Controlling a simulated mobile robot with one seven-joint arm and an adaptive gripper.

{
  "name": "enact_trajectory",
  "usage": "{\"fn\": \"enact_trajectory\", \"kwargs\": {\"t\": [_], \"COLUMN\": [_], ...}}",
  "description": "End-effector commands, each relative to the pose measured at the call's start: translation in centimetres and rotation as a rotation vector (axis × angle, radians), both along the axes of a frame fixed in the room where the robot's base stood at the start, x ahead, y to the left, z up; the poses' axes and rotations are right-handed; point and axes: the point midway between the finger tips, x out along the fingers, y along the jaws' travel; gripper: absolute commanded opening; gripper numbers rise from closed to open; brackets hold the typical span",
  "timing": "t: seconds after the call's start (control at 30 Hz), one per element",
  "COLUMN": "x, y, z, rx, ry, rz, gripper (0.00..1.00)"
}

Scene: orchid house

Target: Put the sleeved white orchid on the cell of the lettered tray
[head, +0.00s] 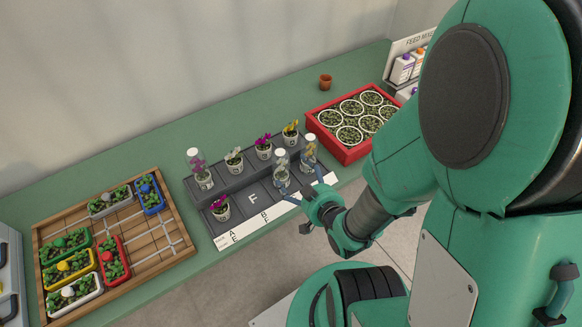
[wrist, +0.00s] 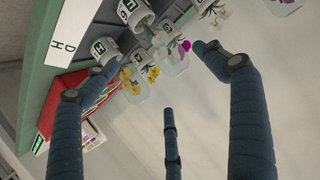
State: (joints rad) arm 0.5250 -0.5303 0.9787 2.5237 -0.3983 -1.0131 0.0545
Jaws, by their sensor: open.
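The lettered tray (head: 240,237) is dark grey with two rows of cells and a white label strip along its front. A clear-sleeved orchid (head: 281,168) with pale, seemingly white flowers stands in the front row, right of the bare cell marked F (head: 254,199). Another sleeved plant (head: 309,152), seemingly yellow, stands to its right. My gripper (head: 304,188) is open in front of these two, fingers spread. In the wrist view my gripper (wrist: 158,72) frames sleeved flowers; pots marked H (wrist: 104,48) and G (wrist: 134,12) show beyond. I cannot tell whether fingers touch a sleeve.
The back row holds a sleeved pink-purple orchid (head: 199,170) and several unsleeved pots. An unsleeved magenta orchid (head: 220,208) stands front left. A red crate (head: 352,154) is at right, a wooden tray (head: 152,258) of colored planters at left. A small terracotta pot (head: 325,82) stands behind.

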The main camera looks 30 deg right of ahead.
Motion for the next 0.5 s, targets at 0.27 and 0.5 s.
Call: {"fn": "enact_trajectory", "kwargs": {"t": [0.27,0.5], "x": [2.2,4.2], "y": [-0.9,-1.0], "z": [2.3,6.8], "rx": [-0.038,-0.066], "ry": [0.083,0.213], "rz": [0.003,-0.004], "gripper": [0.85,0.85]}}
